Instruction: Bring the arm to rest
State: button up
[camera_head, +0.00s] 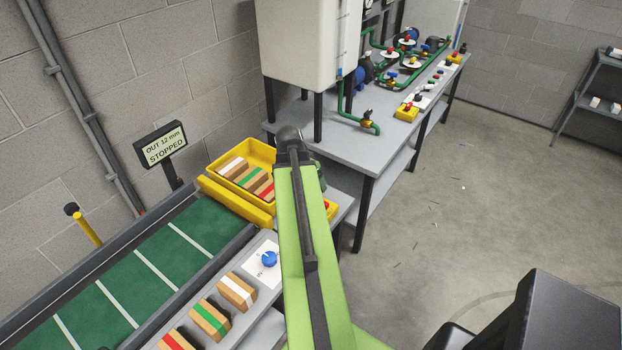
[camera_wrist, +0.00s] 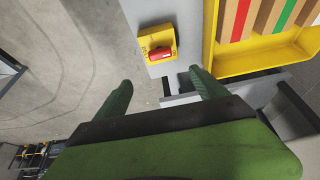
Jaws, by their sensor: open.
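My arm (camera_head: 308,250), light green with a dark strip, reaches forward over the bench in the head view. Its far end hides most of my gripper there. In the wrist view my gripper (camera_wrist: 160,86) shows two dark green fingers spread apart, with nothing between them. The fingertips point toward a yellow box with a red button (camera_wrist: 158,44) on a grey bench edge. The yellow tray (camera_wrist: 268,62) with striped blocks lies to the right of the fingers. I cannot tell whether the gripper touches anything.
A green conveyor (camera_head: 128,286) with a sign reading "OUT 12 mm STOPPED" (camera_head: 160,145) runs at left. A tank (camera_head: 305,45) and piped bench (camera_head: 350,148) stand behind. The floor (camera_head: 450,210) at right is largely clear.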

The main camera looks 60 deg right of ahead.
jog(key=w+a+n+t+y, duration=0.1)
jog(key=w+a+n, duration=0.2)
jog(key=w+a, duration=0.8)
jog(key=w+a+n+t, duration=0.1)
jog(key=w+a+n, duration=0.2)
jog(key=w+a, duration=0.75)
jog(key=s+a+n+y, duration=0.1)
jog(key=a+n, duration=0.3)
jog(key=a, duration=0.5)
jog(key=s+a+f+n+g+y, duration=0.1)
jog(key=s+a+n, duration=0.2)
jog(key=a, duration=0.6)
jog(key=s+a+n+g+y, duration=0.1)
jog(key=a+n, duration=0.4)
jog(key=a, duration=0.5)
jog(key=shift+s+f, duration=0.4)
jog(key=shift+s, duration=0.2)
jog(key=shift+d, duration=0.1)
